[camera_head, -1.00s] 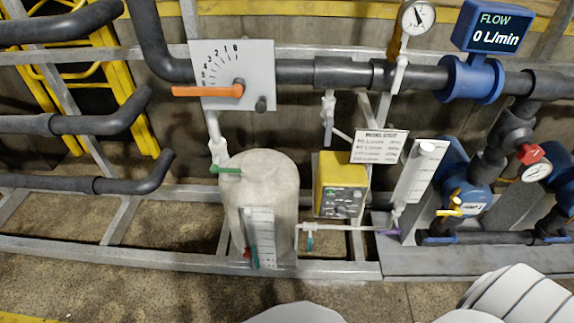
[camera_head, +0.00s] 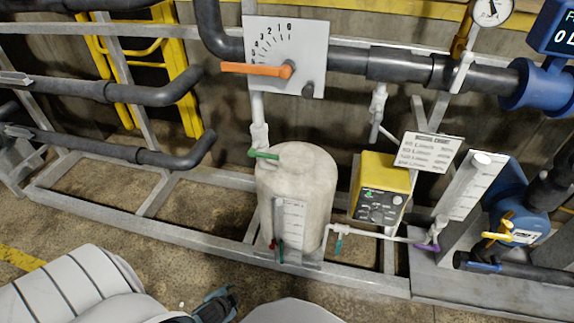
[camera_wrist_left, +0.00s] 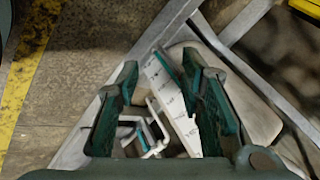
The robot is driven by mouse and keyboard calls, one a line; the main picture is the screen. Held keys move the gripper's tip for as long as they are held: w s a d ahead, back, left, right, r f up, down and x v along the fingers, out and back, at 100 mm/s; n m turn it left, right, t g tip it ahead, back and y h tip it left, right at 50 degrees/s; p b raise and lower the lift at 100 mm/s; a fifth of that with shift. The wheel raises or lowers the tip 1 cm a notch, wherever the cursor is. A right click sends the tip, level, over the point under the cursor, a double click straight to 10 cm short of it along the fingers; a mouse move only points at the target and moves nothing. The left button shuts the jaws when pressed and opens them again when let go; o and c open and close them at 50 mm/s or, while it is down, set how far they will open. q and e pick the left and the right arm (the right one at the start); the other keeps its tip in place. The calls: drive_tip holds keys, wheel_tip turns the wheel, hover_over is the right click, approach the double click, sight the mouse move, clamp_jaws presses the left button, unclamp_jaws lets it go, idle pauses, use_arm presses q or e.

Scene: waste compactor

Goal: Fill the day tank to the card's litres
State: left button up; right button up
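The beige day tank (camera_head: 318,185) stands on the grey frame, with a white scale gauge (camera_head: 292,215) on its front and a green-handled valve (camera_head: 263,153) at its top left. My right gripper is out of view.
An orange lever (camera_head: 257,69) on a numbered plate (camera_head: 310,45) points left. A yellow control box (camera_head: 385,172), a purple handle (camera_head: 427,246), a small teal valve (camera_head: 338,246) and a second scale (camera_head: 472,185) stand to the right. Floor before the frame is open.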

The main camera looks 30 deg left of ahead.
use_arm(q)
drive_tip(key=w+a+r+m+t+y+b, duration=0.1)
drive_tip(key=w+a+r+m+t+b, duration=0.25)
drive_tip(key=w+r, duration=0.5)
use_arm(e)
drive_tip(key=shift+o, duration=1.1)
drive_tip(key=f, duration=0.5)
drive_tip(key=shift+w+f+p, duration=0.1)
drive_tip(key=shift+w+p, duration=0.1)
drive_tip(key=shift+p, duration=0.15)
use_arm(q)
drive_tip(key=m+t+y+b, duration=0.2)
drive_tip(key=m+t+b, duration=0.25)
drive_tip(key=t, duration=0.35)
approach(269, 158)
drive_tip(key=shift+m+g, duration=0.25)
drive_tip(key=shift+m, duration=0.05)
drive_tip(key=x, duration=1)
drive_tip(key=shift+w+r+b, duration=0.3)
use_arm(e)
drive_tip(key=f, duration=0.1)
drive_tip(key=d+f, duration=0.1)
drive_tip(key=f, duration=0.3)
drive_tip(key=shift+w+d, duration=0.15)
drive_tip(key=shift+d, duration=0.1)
use_arm(q)
clamp_jaws()
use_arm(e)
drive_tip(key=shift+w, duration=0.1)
